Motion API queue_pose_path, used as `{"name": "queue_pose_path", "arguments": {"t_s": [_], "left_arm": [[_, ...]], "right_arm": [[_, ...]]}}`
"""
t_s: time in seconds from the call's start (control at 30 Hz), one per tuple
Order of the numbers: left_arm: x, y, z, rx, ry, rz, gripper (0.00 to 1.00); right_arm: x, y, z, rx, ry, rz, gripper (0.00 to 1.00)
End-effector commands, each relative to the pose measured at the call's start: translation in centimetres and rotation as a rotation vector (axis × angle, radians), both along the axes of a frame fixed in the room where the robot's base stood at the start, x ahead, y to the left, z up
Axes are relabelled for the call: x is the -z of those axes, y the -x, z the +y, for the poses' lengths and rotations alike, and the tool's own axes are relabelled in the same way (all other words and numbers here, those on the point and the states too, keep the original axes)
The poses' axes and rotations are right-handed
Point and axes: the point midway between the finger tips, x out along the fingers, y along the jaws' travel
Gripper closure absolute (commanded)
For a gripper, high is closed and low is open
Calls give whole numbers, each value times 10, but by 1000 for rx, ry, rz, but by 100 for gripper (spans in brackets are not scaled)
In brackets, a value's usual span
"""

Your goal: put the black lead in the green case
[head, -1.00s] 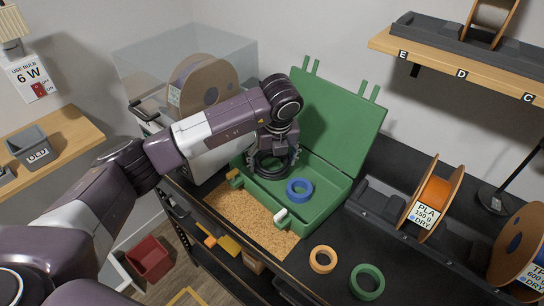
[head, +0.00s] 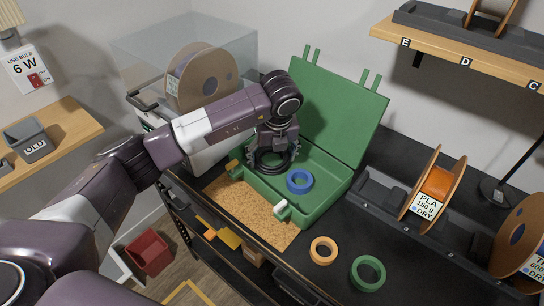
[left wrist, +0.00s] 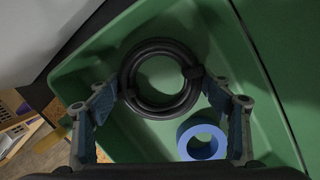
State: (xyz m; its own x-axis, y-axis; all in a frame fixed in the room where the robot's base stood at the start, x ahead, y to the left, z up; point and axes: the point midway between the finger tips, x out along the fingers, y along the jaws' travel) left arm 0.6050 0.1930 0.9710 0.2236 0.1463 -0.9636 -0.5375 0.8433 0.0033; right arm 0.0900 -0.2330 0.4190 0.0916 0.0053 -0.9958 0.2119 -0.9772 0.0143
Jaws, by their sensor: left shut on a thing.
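The green case (head: 330,205) stands open on the bench, with its lid tilted up at the back. The black lead (head: 272,166) is a round coil inside the left part of the case. In the left wrist view the coil (left wrist: 128,82) lies between my left gripper's fingers, which are shut on it from both sides. My left gripper (head: 273,157) reaches down into the case, and its arm hides part of the case's rear left. Whether the coil rests on the case floor is hard to tell. My right gripper is not in view.
A blue ring (head: 299,181) lies in the case close to the coil. An orange ring (head: 323,251) and a green ring (head: 368,273) lie on the bench in front. A spool labelled PLA (head: 437,187) stands right of the case. A cork-coloured mat (head: 255,222) lies before the case.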

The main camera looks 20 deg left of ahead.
Motion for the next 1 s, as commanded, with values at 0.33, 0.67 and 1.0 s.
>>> {"name": "queue_pose_path", "arguments": {"t_s": [0.33,0.67,1.0], "left_arm": [[3,0,0,-1,0,-1,11],[3,0,0,0,0,0,7],[-47,10,-8,1,1,-5,7]], "right_arm": [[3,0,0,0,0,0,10],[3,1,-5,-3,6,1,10],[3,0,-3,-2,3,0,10]]}}
